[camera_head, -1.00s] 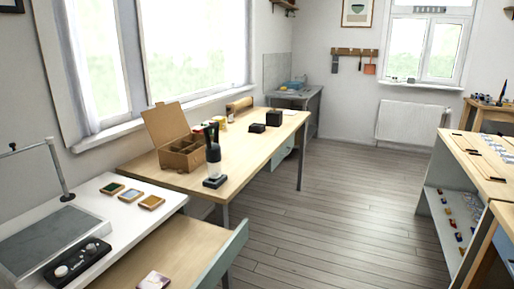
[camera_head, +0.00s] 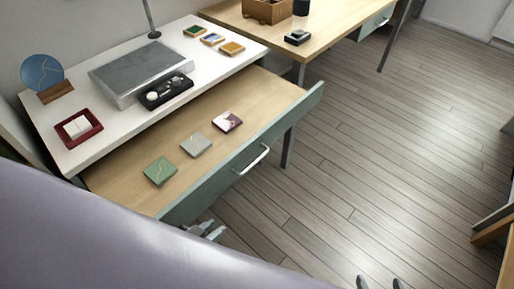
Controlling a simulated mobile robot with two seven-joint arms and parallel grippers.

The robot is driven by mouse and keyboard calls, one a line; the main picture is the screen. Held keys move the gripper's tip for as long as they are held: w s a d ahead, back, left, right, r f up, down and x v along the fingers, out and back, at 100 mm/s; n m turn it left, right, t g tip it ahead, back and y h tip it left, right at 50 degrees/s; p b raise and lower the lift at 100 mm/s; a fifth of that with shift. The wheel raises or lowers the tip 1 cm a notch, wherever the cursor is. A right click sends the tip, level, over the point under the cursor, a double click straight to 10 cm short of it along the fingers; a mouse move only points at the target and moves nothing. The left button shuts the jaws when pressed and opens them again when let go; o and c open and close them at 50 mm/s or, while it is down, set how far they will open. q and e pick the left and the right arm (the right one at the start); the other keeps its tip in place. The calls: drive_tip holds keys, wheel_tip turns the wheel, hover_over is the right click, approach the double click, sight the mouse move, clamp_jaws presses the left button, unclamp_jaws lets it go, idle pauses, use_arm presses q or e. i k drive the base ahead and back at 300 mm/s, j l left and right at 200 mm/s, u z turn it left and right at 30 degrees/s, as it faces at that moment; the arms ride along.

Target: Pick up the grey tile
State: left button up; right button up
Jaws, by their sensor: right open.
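The grey tile (camera_head: 196,145) with a thin gold seam lies flat in the open drawer (camera_head: 255,95). It is between a green tile (camera_head: 160,171) and a dark purple and white tile (camera_head: 227,122). My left gripper (camera_head: 207,230) shows at the lower edge, just outside the drawer's front. It is apart from the tile, and its jaw gap is not clear. My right gripper (camera_head: 380,283) is open and empty at the bottom edge, over the floor, far right of the tile. Most of it is cut off by the frame.
The drawer's green front with a handle (camera_head: 251,160) stands between the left gripper and the tiles. The white tabletop (camera_head: 112,131) above holds a grey plate device, a black control box, a red tray and several small tiles. Open wooden floor lies to the right.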

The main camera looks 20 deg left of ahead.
sight(195, 146)
drive_tip(key=k+l+u, duration=0.1)
drive_tip(key=u, duration=0.2)
drive_tip(key=k+u, duration=0.1)
drive_tip(key=u, duration=0.15)
drive_tip(key=i+u, duration=0.2)
drive_tip(key=u, duration=0.4)
